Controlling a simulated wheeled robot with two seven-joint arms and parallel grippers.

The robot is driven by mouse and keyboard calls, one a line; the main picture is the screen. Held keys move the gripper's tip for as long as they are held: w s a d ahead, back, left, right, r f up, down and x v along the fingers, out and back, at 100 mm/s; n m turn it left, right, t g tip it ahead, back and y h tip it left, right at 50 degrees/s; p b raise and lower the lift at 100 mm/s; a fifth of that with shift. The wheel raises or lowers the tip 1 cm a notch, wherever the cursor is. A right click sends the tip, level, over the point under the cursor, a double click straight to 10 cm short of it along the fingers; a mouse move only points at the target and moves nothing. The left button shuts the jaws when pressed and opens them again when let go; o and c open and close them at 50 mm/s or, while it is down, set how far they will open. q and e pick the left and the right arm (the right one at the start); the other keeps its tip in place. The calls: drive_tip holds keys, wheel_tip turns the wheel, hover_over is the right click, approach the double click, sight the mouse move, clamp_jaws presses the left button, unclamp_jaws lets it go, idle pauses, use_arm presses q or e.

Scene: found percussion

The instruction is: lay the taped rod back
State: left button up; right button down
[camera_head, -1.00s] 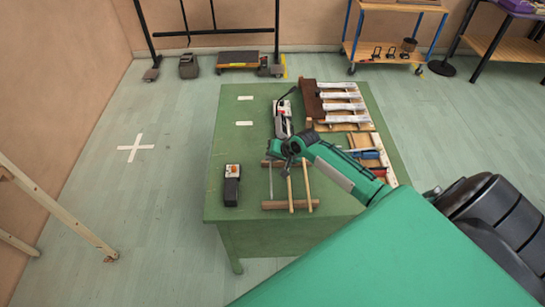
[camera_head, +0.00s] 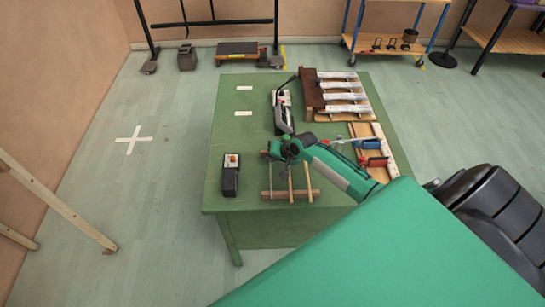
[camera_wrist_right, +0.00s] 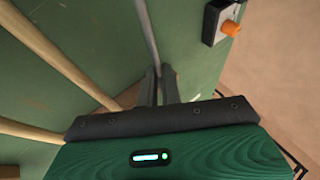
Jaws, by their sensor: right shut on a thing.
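My right gripper (camera_head: 287,153) is over the back of a small wooden rack on the green table. In the right wrist view its two fingers (camera_wrist_right: 160,82) are shut on a thin grey rod (camera_wrist_right: 147,32). The grey rod (camera_head: 271,181) shows at the left of the rack in the head view, in line with the table's depth. I cannot make out tape on it, or whether it touches the rack. Two wooden rods (camera_head: 307,182) lie across the rack's front bar (camera_head: 280,195), right of the grey rod. My left gripper is not in view.
A black box with an orange knob (camera_head: 231,180) stands left of the rack. A grey device (camera_head: 283,115) lies behind my gripper. A set of metal bars (camera_head: 343,97) and a tray with red and blue tools (camera_head: 365,133) stand right.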

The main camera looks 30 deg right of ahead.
drive_tip(key=shift+f, duration=0.25)
idle(0.5)
drive_tip(key=c, duration=1.5)
unclamp_jaws()
drive_tip(key=b+v, duration=0.1)
drive_tip(key=v, duration=1.2)
drive_tip(key=shift+s+r+b, duration=0.25)
drive_tip(key=shift+r+b, duration=0.05)
drive_tip(key=shift+b, duration=0.05)
